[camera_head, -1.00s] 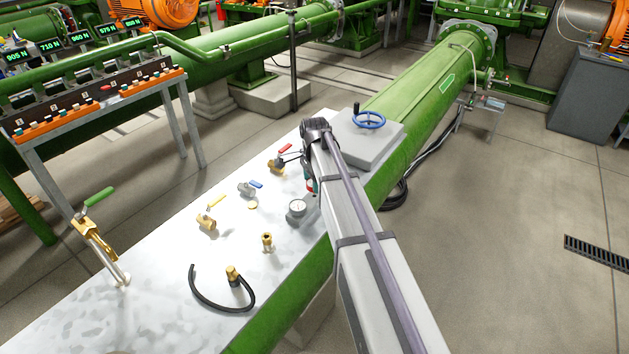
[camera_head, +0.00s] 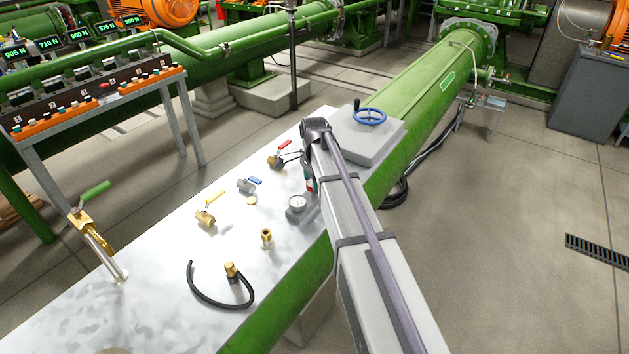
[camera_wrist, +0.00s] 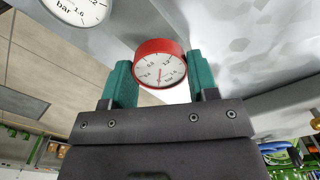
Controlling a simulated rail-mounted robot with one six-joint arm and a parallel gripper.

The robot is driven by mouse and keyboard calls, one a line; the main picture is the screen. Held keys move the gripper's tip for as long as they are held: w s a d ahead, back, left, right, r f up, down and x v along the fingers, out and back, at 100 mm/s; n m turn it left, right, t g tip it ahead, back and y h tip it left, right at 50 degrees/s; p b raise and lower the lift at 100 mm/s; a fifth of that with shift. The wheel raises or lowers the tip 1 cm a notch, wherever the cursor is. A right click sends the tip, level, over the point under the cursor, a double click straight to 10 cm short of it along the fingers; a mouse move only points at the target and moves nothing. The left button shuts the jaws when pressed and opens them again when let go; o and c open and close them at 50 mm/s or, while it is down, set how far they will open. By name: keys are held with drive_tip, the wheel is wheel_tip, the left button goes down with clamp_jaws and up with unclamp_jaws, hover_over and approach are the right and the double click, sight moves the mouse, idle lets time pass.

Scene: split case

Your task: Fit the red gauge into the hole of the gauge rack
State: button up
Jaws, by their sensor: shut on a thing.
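The red gauge (camera_wrist: 160,66), with a round white dial and a red rim, sits between the two teal fingers of my gripper (camera_wrist: 158,72), which is shut on it. That white-faced gauge also shows at the upper left of the wrist view (camera_wrist: 80,8). The rack's hole is not visible.
Valves with red (camera_head: 285,146), blue (camera_head: 255,180) and yellow (camera_head: 216,195) handles lie left of the rack. A brass fitting (camera_head: 266,238) and black hose (camera_head: 205,297) are nearer. A grey block with a blue handwheel (camera_head: 370,116) stands behind.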

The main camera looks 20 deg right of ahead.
drive_tip(key=shift+f+b, duration=0.4)
idle(0.5)
idle(0.8)
drive_tip(key=o, duration=1.3)
wheel_tip(320, 180, up, 11)
drive_tip(key=p, duration=1.1)
